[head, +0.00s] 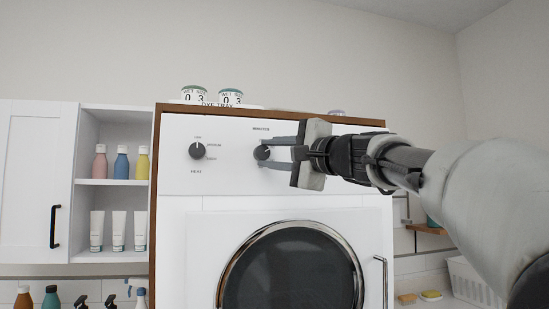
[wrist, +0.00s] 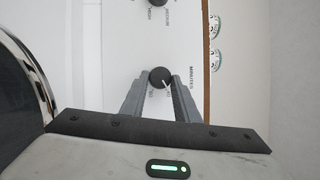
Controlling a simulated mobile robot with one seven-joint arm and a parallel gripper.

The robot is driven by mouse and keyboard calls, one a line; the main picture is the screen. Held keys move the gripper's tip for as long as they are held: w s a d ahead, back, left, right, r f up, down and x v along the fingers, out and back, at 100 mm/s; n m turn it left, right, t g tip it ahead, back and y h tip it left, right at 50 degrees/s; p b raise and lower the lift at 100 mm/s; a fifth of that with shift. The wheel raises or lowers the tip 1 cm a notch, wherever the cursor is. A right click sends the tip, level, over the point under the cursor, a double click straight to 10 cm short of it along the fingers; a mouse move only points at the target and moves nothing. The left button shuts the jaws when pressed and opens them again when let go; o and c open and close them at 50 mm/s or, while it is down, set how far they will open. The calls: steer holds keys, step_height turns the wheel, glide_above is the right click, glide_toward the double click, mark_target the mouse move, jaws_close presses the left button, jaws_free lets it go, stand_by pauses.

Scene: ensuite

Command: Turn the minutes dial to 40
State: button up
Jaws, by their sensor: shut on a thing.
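The minutes dial (head: 262,153) is a round black knob on the white front panel of the machine, below the MINUTES label. In the wrist view the dial (wrist: 158,75) sits between my fingertips, and its white pointer line slants down and right in that picture. My gripper (head: 268,152) reaches in from the right and is shut on the dial, one finger above and one below. The wrist view shows the gripper (wrist: 160,84) with a finger on each side of the dial.
A second black dial (head: 197,151), marked HEAT, is to the left. Labelled tubs (head: 230,97) stand on top of the machine. A round dark door (head: 290,270) and its handle (head: 382,280) are below. Shelves with bottles (head: 121,163) stand at left.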

steer(key=shift+r, duration=0.1)
steer(key=o, duration=1)
steer(key=shift+o, duration=0.2)
steer(key=shift+s+d+f+b, duration=0.2)
steer(key=shift+s+d+b, duration=0.05)
steer(key=shift+b, duration=0.05)
steer(key=b+v, duration=0.6)
steer(key=v, duration=1)
steer(key=shift+s+d, duration=0.15)
steer(key=shift+s, duration=0.2)
steer(key=shift+r, duration=0.1)
